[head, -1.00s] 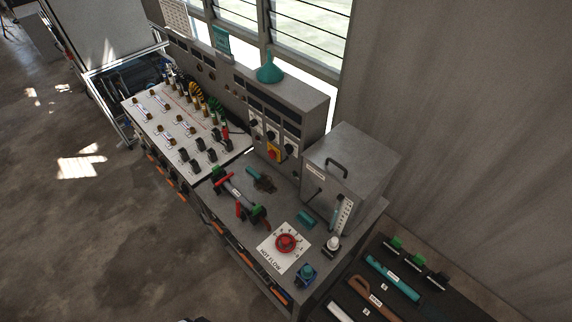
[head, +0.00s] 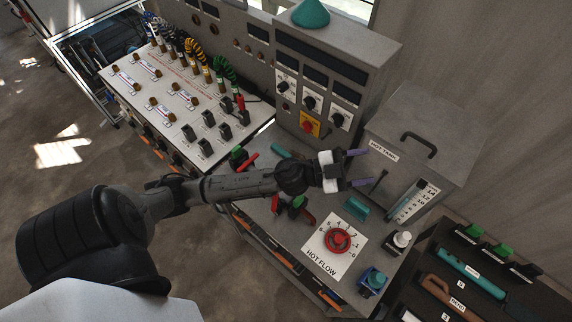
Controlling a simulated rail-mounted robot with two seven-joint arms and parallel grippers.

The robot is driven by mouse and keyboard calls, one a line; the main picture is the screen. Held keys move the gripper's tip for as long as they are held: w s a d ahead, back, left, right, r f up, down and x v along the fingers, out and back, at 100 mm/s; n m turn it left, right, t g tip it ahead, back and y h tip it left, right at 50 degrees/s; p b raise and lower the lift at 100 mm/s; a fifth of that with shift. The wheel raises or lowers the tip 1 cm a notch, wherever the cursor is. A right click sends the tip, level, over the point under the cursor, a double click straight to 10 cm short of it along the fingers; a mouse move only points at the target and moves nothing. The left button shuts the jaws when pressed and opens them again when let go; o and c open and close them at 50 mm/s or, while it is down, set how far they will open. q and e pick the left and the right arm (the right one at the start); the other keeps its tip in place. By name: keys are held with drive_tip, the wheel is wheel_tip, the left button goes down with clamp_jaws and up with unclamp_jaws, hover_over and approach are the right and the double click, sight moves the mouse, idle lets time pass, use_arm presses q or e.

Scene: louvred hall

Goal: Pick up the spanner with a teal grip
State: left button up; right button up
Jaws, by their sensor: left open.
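My left gripper (head: 360,168) is open and empty, its two purple-grey fingers pointing right above the bench, in front of the metal hot tank. A teal grip (head: 281,150) shows on the bench just behind my left arm; the rest of that tool is hidden, so I cannot confirm that it is the spanner. A long teal tool (head: 462,267) lies in a dark rack at the lower right, well away from the gripper; its label is too small to read. My right gripper is out of view.
The hot tank (head: 440,118) stands right of the gripper. A teal block (head: 356,208), a red knob (head: 338,241) and a blue button (head: 374,280) sit on the bench. A switch panel (head: 155,80) is at left. Red and green-ended handles lie partly under my arm.

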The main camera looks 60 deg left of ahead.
use_arm(q)
wheel_tip(320, 180, down, 6)
drive_tip(key=w+f+m+g+h+b, duration=0.1)
drive_tip(key=m+g+h+b, duration=0.3)
drive_tip(key=m+g, duration=0.3)
drive_tip(key=n+g+y+b, duration=0.4)
drive_tip(key=g+y+b, duration=0.7)
drive_tip(key=y+b, duration=0.35)
hover_over(287, 154)
wheel_tip(287, 154, down, 20)
drive_tip(key=shift+s+r+p, duration=0.15)
drive_tip(key=shift+p, duration=0.2)
drive_tip(key=shift+f, duration=0.5)
drive_tip(key=shift+f+b, duration=0.45)
drive_tip(key=shift+f, duration=2.05)
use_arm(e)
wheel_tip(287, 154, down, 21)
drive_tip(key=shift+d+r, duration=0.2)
